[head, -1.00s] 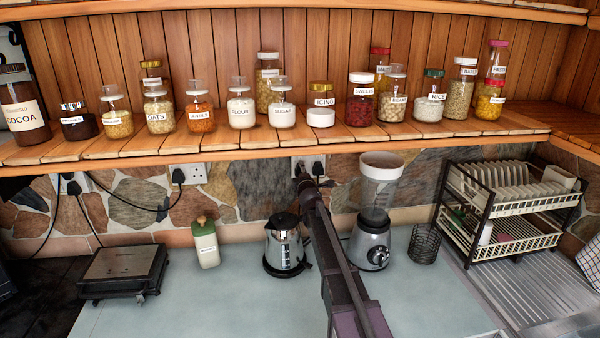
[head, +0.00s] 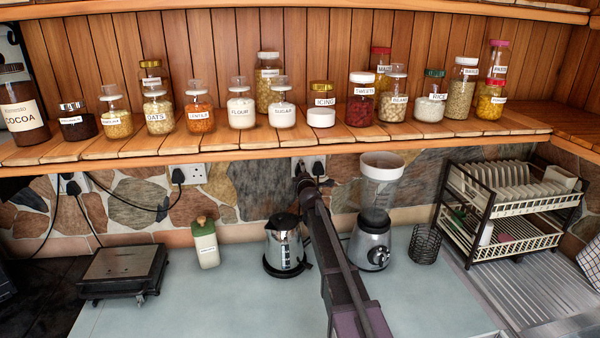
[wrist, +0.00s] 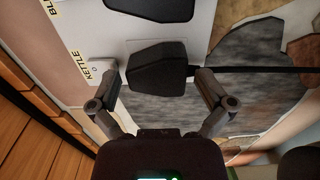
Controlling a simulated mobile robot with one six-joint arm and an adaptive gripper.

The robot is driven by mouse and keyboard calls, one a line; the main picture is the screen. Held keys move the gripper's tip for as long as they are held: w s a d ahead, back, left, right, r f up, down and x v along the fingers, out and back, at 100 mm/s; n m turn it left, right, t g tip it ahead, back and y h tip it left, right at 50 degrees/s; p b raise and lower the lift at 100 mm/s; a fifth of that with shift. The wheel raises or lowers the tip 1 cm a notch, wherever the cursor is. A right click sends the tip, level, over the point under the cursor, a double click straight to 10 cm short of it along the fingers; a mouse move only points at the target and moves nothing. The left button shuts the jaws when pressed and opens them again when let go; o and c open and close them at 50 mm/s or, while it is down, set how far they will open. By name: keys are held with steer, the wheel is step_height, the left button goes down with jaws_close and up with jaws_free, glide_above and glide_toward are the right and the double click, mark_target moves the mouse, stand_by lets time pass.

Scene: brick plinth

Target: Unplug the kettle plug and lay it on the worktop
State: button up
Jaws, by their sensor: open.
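In the wrist view the black kettle plug (wrist: 158,70) sits in the white socket plate beside a yellow KETTLE label (wrist: 80,66). Its cord runs off to the right. My gripper (wrist: 156,82) is open, one finger on each side of the plug; I cannot tell whether they touch it. In the head view my gripper (head: 303,178) is at the wall socket below the shelf and hides the kettle plug. The silver kettle (head: 285,243) stands on the pale worktop (head: 220,300), left of my arm.
A second black plug (wrist: 150,8) sits beside the kettle plug. The blender (head: 372,240) stands close right of my arm. The shelf (head: 250,145) overhangs the socket. The front worktop is clear.

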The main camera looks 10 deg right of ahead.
steer(key=s, duration=1.2)
stand_by(0.3)
steer(key=s+d+f+m+g+b, duration=0.1)
steer(key=s+f+m+g+b, duration=0.1)
steer(key=s+f+m+g, duration=1.3)
steer(key=s+f, duration=0.2)
steer(key=s, duration=0.7)
steer(key=s+a+f+m+g+b, duration=0.1)
steer(key=s+f+m+g, duration=0.2)
steer(key=s, duration=0.8)
step_height(320, 180, down, 2)
steer(key=shift+s, duration=0.4)
